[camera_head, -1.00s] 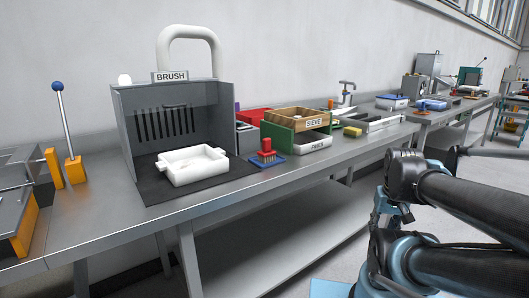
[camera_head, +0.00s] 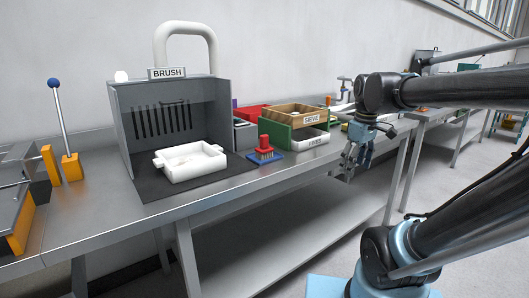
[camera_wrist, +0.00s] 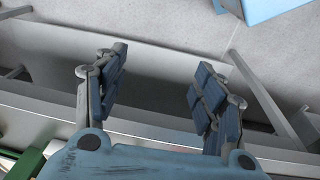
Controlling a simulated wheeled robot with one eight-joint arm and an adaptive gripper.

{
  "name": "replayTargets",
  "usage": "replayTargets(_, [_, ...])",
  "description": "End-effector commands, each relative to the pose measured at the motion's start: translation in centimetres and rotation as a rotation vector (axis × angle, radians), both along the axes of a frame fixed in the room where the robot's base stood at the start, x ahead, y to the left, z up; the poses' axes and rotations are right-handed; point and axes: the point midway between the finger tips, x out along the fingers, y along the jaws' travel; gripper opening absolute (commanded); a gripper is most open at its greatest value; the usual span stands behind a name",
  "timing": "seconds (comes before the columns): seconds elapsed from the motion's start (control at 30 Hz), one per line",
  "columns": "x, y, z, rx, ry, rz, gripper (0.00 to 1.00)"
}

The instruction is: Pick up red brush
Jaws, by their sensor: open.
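The red brush (camera_head: 264,149) stands upright on a blue square mat (camera_head: 265,157) near the front edge of the steel bench, in the middle of the head view. Its handle is red and its bristles are pale. My gripper (camera_head: 351,172) hangs to the right of the brush, pointing down, by the front edge of the bench. In the wrist view my gripper (camera_wrist: 155,95) is open, with its blue-padded fingers wide apart and nothing between them. The brush does not show in the wrist view.
A grey brushing booth labelled BRUSH (camera_head: 168,73) holds a white tray (camera_head: 190,163) left of the brush. A wooden sieve (camera_head: 295,115) on a green frame stands behind and right of the brush. The lower shelf (camera_head: 260,240) looks bare.

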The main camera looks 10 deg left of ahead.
Motion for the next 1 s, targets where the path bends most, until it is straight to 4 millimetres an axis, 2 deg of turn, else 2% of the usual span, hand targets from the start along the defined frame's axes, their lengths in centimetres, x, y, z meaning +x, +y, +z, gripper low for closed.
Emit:
replayTargets(0.03, [1.3,1.4,1.5,-0.007,0.004,0.082,0.63])
replayTargets(0.2, [4.9,6.0,5.6,-0.035,0.02,0.372,0.63])
replayTargets(0.37, [7.8,11.2,8.9,-0.06,0.032,0.645,0.63])
replayTargets(0.5, [10.0,16.2,11.4,-0.079,0.043,0.884,0.63])
replayTargets(0.8, [12.6,27.4,15.0,-0.111,0.062,1.361,0.63])
replayTargets(0.9, [12.8,30.1,15.5,-0.117,0.067,1.474,0.63])
replayTargets(1.0, [12.9,31.9,15.9,-0.122,0.07,1.549,0.63])
